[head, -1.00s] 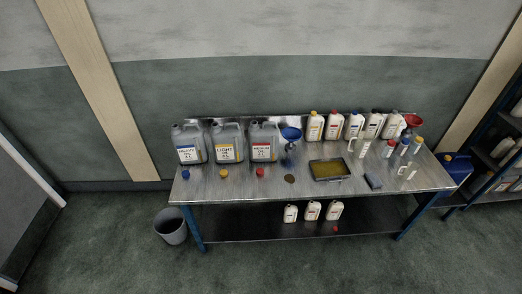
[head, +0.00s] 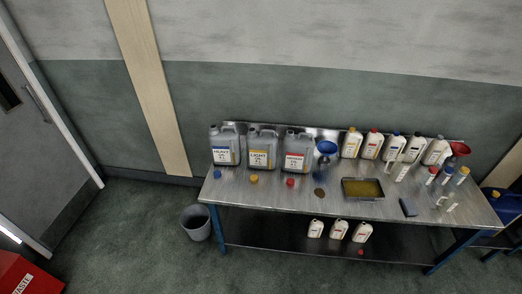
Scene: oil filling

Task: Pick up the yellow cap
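The yellow cap (head: 254,180) lies on the metal workbench (head: 270,200) near its front edge. It sits in front of the grey canister labelled LIGHT (head: 262,147), which has a yellow label. A blue cap (head: 217,174) lies to its left, in front of the blue-labelled canister (head: 224,146). A red cap (head: 290,183) lies to its right, in front of the red-labelled canister (head: 298,149). Neither of my grippers shows in the head view.
A blue funnel (head: 327,149), an amber tray (head: 363,188) and several white bottles (head: 371,145) stand further right on the bench. A grey bin (head: 196,223) stands at the bench's left end. A red waste box (head: 28,276) is at lower left. The floor in front is clear.

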